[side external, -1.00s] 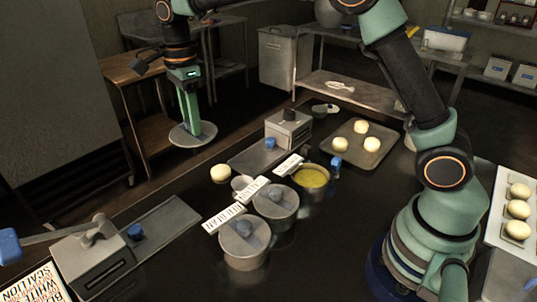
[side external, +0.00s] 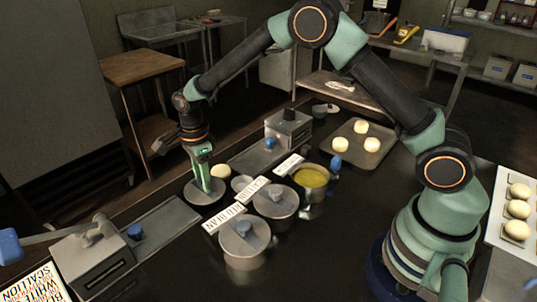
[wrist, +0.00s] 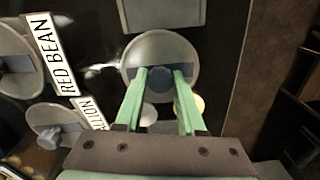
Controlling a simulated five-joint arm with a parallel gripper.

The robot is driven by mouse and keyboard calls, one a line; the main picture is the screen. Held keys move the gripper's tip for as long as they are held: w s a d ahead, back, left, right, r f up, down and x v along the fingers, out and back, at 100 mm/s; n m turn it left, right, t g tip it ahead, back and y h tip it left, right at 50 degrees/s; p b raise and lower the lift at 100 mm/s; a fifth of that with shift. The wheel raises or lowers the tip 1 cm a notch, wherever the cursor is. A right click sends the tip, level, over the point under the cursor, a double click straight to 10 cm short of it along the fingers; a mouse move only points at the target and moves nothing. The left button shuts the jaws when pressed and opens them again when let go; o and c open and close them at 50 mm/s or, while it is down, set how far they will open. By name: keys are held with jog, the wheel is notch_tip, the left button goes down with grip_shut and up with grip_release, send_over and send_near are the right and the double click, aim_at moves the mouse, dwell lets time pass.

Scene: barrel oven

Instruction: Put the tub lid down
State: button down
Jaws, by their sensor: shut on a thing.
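My gripper (side external: 206,186) points down and is shut on the knob of the round grey tub lid (side external: 191,194). In the wrist view the fingers (wrist: 160,82) sit either side of the dark knob, with the lid (wrist: 158,47) level around it. The lid is low over the dark counter, left of the lidded tubs; I cannot tell whether it touches. The open tub (side external: 313,180) with yellow filling stands at right, by a blue-handled thing (side external: 336,161). Two lidded tubs (side external: 243,240) (side external: 275,202) stand in front of it.
A RED BEAN card (side external: 222,217) and a SCALLION card (side external: 252,189) lie close right of the lid. A small bowl (side external: 242,183) and a pale bun (side external: 221,171) are just behind it. A grey press (side external: 95,257) stands front left; a bun tray (side external: 350,158) lies behind.

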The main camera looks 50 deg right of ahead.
jog(key=shift+f, duration=1.15)
jog(key=shift+f, duration=0.1)
jog(key=c, duration=0.5)
grip_release()
